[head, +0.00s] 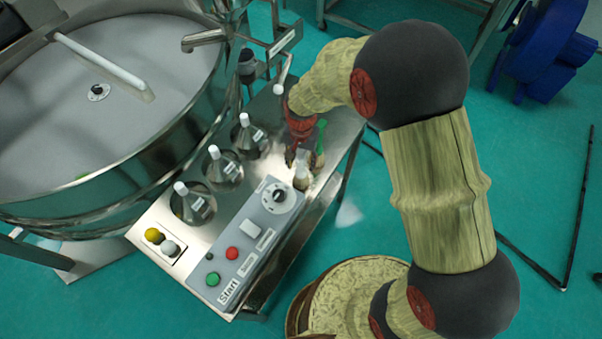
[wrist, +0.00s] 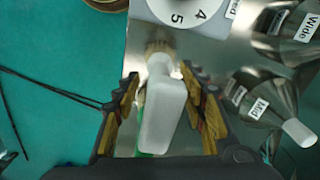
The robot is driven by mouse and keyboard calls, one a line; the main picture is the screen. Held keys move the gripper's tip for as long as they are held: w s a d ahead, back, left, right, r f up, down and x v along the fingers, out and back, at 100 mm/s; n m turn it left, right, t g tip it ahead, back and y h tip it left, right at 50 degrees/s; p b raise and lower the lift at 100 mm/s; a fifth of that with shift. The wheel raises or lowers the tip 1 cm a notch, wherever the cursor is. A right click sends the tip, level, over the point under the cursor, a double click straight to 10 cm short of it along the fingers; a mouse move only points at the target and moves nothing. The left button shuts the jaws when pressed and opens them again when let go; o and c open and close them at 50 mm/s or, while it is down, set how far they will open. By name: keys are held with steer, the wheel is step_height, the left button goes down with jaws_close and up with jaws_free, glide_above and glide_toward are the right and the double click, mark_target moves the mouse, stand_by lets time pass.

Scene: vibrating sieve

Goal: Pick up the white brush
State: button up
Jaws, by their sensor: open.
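The white brush (wrist: 163,112) is in the middle of the wrist view, with its pale handle towards me and tan bristles at its far end. In the head view, a small pale part of it (head: 301,179) shows below my gripper (head: 298,157), beside the control box. My gripper also shows in the wrist view (wrist: 162,88). Its two fingers are open, one on each side of the white handle, with gaps visible. I cannot tell the exact height of the fingertips. A green item (head: 320,142) lies close by, mostly hidden behind the white handle in the wrist view.
The control box (head: 232,248) with its dial and buttons stands beside the brush on the metal table (head: 345,137). Several metal funnels (head: 224,168) with white tips stand to the left. The large round sieve (head: 120,90) fills the upper left.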

steer(key=shift+c, duration=0.5)
jaws_close()
